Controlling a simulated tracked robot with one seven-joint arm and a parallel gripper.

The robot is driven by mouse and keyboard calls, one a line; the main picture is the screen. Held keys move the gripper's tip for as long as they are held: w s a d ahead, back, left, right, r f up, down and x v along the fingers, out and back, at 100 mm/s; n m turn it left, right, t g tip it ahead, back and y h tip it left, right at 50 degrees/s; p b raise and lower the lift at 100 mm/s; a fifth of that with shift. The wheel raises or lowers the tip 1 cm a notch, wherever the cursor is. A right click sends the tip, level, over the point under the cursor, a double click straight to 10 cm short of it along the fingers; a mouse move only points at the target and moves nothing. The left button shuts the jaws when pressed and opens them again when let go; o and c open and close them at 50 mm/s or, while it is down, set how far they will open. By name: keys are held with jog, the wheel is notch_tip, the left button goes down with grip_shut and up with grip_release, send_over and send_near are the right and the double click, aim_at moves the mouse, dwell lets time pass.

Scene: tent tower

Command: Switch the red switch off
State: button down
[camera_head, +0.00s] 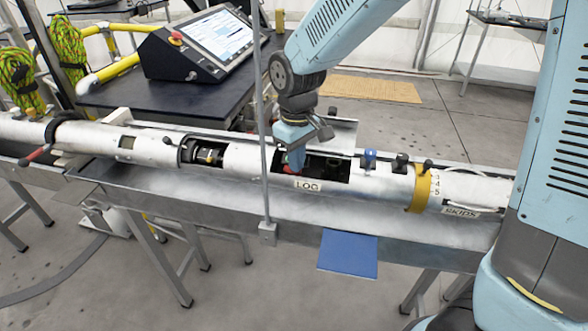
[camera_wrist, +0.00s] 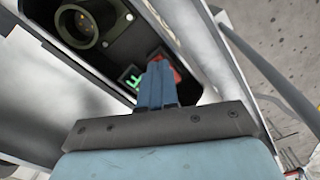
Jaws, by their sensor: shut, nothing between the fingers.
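The red switch (camera_wrist: 176,72) sits inside the opening of the white tube, partly hidden by my fingers in the wrist view. In the head view a bit of the red switch (camera_head: 285,169) shows beside my fingertips, at the left end of the opening above the LOG label. A lit green part (camera_wrist: 133,77) is just left of the switch in the wrist view. My gripper (camera_wrist: 157,68) is shut and empty, with its fingertips reaching into the opening at the switch. In the head view my gripper (camera_head: 295,165) points down into the opening. I cannot tell whether the fingertips touch the switch.
The white tube (camera_head: 237,160) lies along a metal trough (camera_head: 200,188). A thin upright post (camera_head: 262,130) stands left of my gripper. A blue knob (camera_head: 369,159) and a yellow band (camera_head: 420,188) are to the right. A touchscreen console (camera_head: 205,45) stands behind.

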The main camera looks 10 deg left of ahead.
notch_tip(320, 180, up, 7)
dwell(1.1)
dwell(0.3)
jog(key=d+r+m+t, duration=0.15)
jog(key=d+r, duration=0.25)
jog(key=d, duration=0.4)
jog(key=d+r+m+t, duration=0.1)
jog(key=d+r+m, duration=0.25)
jog(key=d, duration=0.55)
jog(key=s+d+r+m+t, duration=0.3)
jog(key=s+d+m, duration=0.3)
jog(key=s+d, duration=0.4)
jog(key=d, duration=0.4)
jog(key=shift+s, duration=0.4)
